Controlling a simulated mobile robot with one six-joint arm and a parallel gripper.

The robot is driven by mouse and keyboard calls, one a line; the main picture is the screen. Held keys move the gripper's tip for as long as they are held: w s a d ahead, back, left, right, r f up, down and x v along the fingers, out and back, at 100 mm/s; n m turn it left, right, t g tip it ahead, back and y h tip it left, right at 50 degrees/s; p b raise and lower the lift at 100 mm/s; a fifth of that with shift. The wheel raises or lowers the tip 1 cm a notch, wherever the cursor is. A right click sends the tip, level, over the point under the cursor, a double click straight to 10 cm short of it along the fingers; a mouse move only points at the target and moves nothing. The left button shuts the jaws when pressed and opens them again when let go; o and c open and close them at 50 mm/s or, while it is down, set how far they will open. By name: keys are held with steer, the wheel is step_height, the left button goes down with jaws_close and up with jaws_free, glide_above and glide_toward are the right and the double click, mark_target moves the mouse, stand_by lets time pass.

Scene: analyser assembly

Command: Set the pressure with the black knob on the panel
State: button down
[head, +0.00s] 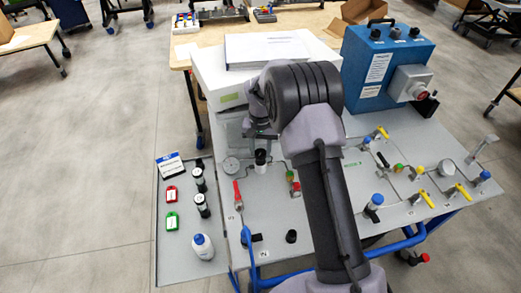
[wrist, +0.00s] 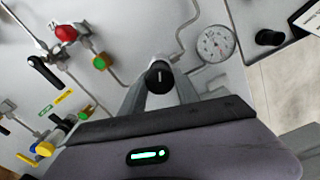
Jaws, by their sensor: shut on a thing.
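The black knob (wrist: 159,75) sits between the two fingertips of my gripper (wrist: 160,82) in the wrist view, with a white line on its top. My gripper is shut on it, one finger on each side. In the head view, my gripper (head: 262,134) is above the panel (head: 218,188), and the knob (head: 261,157) shows just below it. A round white pressure gauge (wrist: 215,44) is beside the knob, joined by grey piping; it also shows in the head view (head: 231,165). Its needle is too small to read.
A red knob (wrist: 66,34), green and yellow fittings and a black-handled valve (wrist: 45,72) lie left of the knob in the wrist view. A blue box (head: 385,65) stands at the back right. Bottles and red and green tags lie on the left shelf (head: 180,255).

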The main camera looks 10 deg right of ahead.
mark_target(261, 152)
steer(key=m, duration=0.3)
steer(key=c, duration=0.9)
jaws_free()
step_height(261, 152, up, 18)
steer(key=p, duration=0.4)
steer(key=shift+f+p, duration=0.25)
steer(key=shift+p, duration=0.15)
